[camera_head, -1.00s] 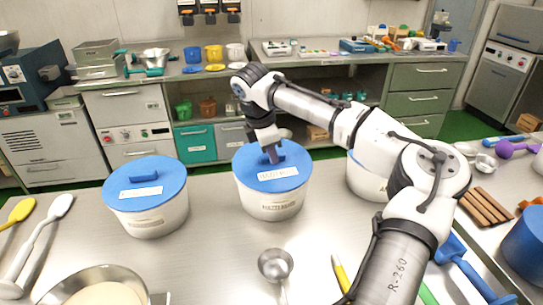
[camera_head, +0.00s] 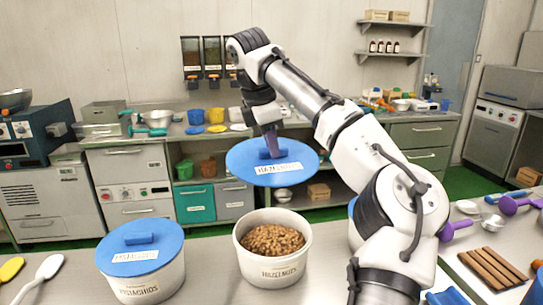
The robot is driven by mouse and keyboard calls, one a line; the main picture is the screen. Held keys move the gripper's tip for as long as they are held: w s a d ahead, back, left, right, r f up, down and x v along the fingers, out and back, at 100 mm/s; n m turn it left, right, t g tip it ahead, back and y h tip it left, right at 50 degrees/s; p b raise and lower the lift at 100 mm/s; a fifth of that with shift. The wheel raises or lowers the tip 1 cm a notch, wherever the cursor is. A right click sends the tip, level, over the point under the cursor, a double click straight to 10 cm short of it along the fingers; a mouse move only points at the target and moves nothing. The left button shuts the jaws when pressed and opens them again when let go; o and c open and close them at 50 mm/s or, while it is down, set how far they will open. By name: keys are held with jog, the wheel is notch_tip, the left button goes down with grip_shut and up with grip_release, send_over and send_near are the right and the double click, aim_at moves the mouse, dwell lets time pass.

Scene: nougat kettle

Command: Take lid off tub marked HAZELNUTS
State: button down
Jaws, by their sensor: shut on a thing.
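The white tub marked HAZELNUTS (camera_head: 272,272) stands open on the steel table, with brown nuts (camera_head: 272,240) showing inside. Its round blue lid (camera_head: 300,172), with a white label, hangs in the air above the tub and is apart from it. My gripper (camera_head: 271,146) is shut on the lid's handle from above. The fingertips are partly hidden by the handle.
A lidded tub marked PISTACHIOS (camera_head: 141,275) stands to the left. Another tub (camera_head: 353,232) on the right is mostly hidden behind my arm. Brown sticks (camera_head: 492,267) and purple scoops (camera_head: 510,204) lie at the right. A back counter holds coloured pots (camera_head: 216,115).

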jog(key=shift+r+p, duration=1.5)
jog(key=shift+p, duration=0.8)
